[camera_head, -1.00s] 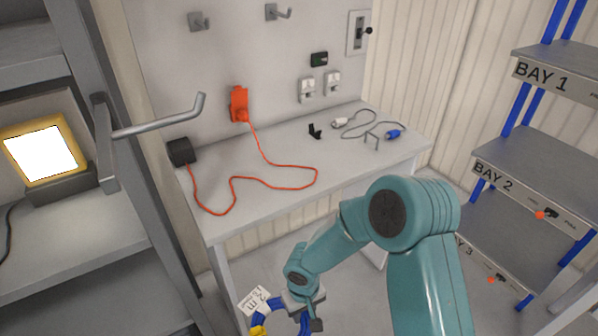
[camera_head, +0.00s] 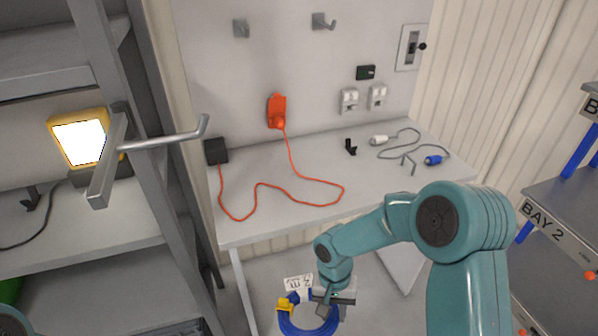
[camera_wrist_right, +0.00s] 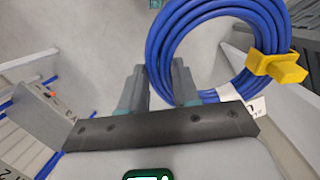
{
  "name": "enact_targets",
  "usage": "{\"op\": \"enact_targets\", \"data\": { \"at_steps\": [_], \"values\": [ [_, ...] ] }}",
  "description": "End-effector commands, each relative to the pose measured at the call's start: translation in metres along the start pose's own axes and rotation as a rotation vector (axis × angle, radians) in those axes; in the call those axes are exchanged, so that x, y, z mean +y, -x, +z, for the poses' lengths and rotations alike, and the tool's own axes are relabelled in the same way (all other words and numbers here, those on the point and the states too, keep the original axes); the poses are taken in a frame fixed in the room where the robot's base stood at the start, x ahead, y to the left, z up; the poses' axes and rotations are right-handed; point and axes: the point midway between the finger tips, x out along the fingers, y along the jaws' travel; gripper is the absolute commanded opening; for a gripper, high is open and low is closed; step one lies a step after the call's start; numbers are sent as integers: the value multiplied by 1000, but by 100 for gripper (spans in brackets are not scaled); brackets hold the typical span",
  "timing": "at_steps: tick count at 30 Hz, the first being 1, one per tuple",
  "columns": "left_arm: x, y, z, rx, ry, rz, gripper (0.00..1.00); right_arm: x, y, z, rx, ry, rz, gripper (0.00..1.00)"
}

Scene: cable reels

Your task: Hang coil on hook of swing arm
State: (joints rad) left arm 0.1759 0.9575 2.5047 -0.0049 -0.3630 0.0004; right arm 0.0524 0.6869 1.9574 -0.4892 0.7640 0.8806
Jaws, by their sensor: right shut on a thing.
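The blue cable coil (camera_head: 290,326) hangs from my right gripper (camera_head: 333,297) at the bottom of the head view, partly cut off by the frame. It carries a yellow piece and a white label (camera_head: 298,282). In the right wrist view the fingers of my right gripper (camera_wrist_right: 158,88) are around one side of the coil (camera_wrist_right: 166,38), with a yellow clip (camera_wrist_right: 275,67) on its far side. The grey swing arm with its upturned hook (camera_head: 170,140) is bare and stands up and left of the coil, well apart from it. My left gripper is out of view.
A workbench (camera_head: 235,228) holds an orange cable (camera_head: 290,192), a black box (camera_head: 216,151) and a grey lead with a blue plug (camera_head: 433,160). Grey shelving with a lit lamp (camera_head: 80,143) stands at left. Bay shelves (camera_head: 570,195) stand at right.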

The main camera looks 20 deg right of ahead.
Motion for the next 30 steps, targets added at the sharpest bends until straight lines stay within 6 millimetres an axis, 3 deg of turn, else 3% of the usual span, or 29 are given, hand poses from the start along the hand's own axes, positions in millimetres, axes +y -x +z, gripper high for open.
{"op": "enact_targets", "data": {
  "at_steps": [1, 5, 14, 20, 24, 30],
  "values": [
    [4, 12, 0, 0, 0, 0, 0, 2, 20, 6, -49, -89, -3, 0],
    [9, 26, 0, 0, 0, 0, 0, -1, 56, 25, -227, -334, -25, 0],
    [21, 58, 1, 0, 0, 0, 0, -27, 161, 68, -725, -769, -190, 0],
    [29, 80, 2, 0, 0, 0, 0, -48, 253, 87, -1035, -927, -375, 0],
    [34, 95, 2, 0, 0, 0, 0, -56, 327, 95, -1214, -979, -512, 0],
    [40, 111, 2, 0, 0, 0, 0, -56, 422, 101, -1381, -994, -651, 0]
  ]
}}
